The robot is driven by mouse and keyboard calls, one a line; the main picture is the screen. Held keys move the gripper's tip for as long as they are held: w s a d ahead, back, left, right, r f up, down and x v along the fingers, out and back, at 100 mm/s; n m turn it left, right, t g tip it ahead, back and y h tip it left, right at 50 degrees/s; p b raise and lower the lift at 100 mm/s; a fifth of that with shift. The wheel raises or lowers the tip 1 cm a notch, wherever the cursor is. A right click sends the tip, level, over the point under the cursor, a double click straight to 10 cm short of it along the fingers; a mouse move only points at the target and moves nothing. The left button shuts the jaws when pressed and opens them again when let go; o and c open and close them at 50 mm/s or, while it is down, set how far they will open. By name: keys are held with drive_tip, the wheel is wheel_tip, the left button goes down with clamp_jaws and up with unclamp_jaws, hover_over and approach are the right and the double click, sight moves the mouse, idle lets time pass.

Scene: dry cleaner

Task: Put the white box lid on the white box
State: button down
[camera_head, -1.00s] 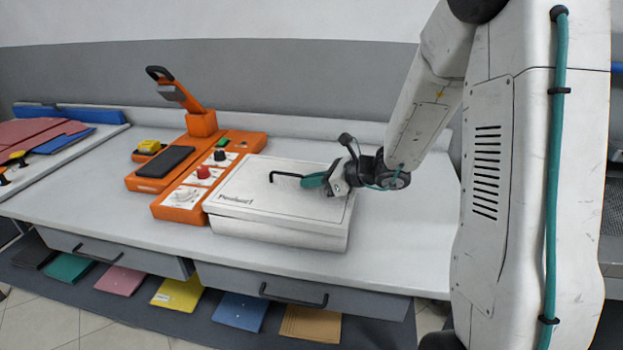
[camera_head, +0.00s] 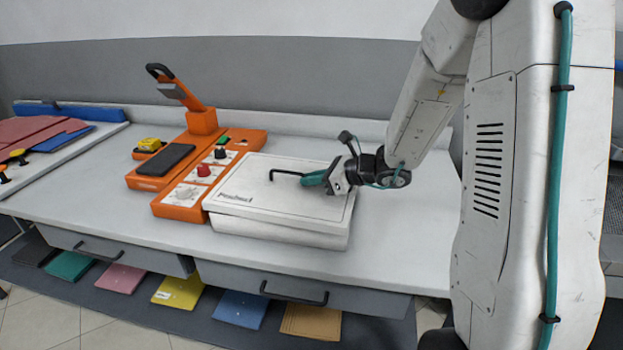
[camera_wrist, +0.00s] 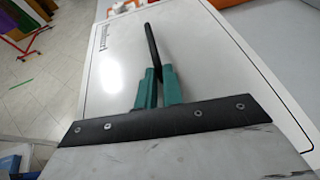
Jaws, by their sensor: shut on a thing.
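The white box lid (camera_head: 262,195) has a thin black outline, a printed word near its left front corner and a black bar handle (camera_head: 285,173). It lies over the white box (camera_head: 275,232) on the counter, covering its top; whether it is fully seated all round I cannot tell. My gripper (camera_head: 318,178) is shut on the lid's handle from the right. In the wrist view the green fingers (camera_wrist: 158,88) close around the black handle (camera_wrist: 151,48), with the lid (camera_wrist: 105,85) below them. The inside of the box is hidden.
An orange machine (camera_head: 200,185) with knobs and a raised lever stands just left of the box. The grey counter (camera_head: 110,205) is clear at front left and to the right of the box. Drawers with black handles (camera_head: 293,294) are below.

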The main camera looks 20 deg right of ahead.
sight(320, 191)
drive_tip(key=shift+s+a+f, duration=0.1)
drive_tip(key=shift+s+f, duration=0.15)
drive_tip(key=shift+f, duration=0.6)
drive_tip(key=shift+s+a+f, duration=0.1)
drive_tip(key=shift+s+f, duration=0.15)
drive_tip(key=shift+f, duration=0.6)
idle(1.2)
drive_tip(key=c, duration=1.6)
unclamp_jaws()
drive_tip(key=shift+o, duration=0.7)
drive_tip(key=s+d+r, duration=0.2)
drive_tip(key=d, duration=0.1)
drive_tip(key=s+d+r, duration=0.1)
drive_tip(key=d+r, duration=0.1)
drive_tip(key=shift+s, duration=0.35)
drive_tip(key=shift+s+d+r, duration=0.2)
drive_tip(key=shift+s+r, duration=0.1)
drive_tip(key=shift+r, duration=0.1)
drive_tip(key=shift+n, duration=0.3)
